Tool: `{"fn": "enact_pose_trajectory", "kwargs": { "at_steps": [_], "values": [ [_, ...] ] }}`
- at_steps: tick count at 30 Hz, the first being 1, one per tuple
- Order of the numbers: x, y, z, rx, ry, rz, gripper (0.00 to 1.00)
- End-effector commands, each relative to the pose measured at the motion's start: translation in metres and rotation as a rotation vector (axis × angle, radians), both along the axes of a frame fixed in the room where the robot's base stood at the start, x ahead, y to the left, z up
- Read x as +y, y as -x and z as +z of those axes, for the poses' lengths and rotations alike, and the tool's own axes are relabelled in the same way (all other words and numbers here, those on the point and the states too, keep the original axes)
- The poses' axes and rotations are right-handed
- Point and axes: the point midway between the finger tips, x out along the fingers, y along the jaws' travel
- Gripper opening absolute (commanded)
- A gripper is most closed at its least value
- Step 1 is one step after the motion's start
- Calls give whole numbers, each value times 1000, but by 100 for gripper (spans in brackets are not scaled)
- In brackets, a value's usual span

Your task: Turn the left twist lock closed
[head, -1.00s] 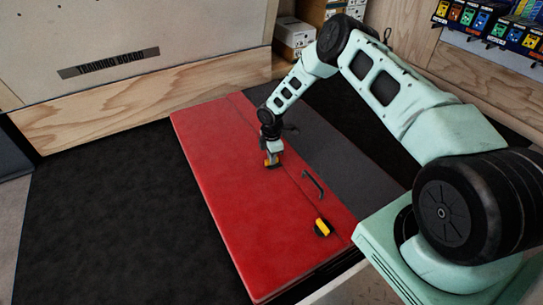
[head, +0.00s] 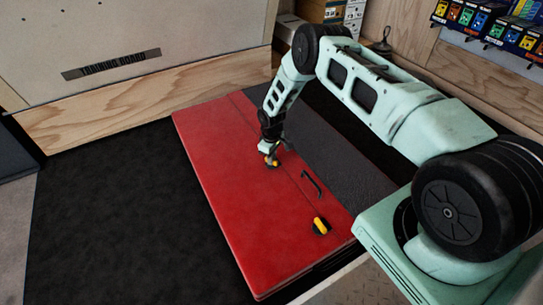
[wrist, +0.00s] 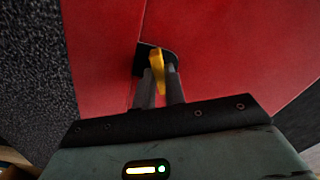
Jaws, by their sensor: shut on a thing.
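The left twist lock (head: 274,165) is a small yellow knob on a black base, on the seam of a red panel (head: 218,165). My gripper (head: 270,157) is over this lock, with its fingers down at the knob. In the wrist view my two grey fingers (wrist: 160,88) are shut on the yellow knob (wrist: 157,62), one on each side. The black base (wrist: 142,62) shows around it, and the fingers hide part of the lock. The second twist lock (head: 321,226), also yellow on black, sits nearer on the same seam, clear of my gripper.
A black handle (head: 311,183) stands up from the panel between the two locks. Dark floor (head: 110,215) lies open to the left. A wooden board wall (head: 150,105) stands behind, with boxes (head: 335,15) at the back.

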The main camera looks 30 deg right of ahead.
Motion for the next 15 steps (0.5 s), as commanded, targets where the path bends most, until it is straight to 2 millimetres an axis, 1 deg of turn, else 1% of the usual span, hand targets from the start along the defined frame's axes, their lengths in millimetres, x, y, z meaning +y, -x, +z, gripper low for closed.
{"fn": "enact_pose_trajectory", "kwargs": {
  "at_steps": [6,15],
  "values": [
    [0,-1,1,-3,1,-195,0],
    [0,-1,0,-2,0,-404,0]
  ]
}}
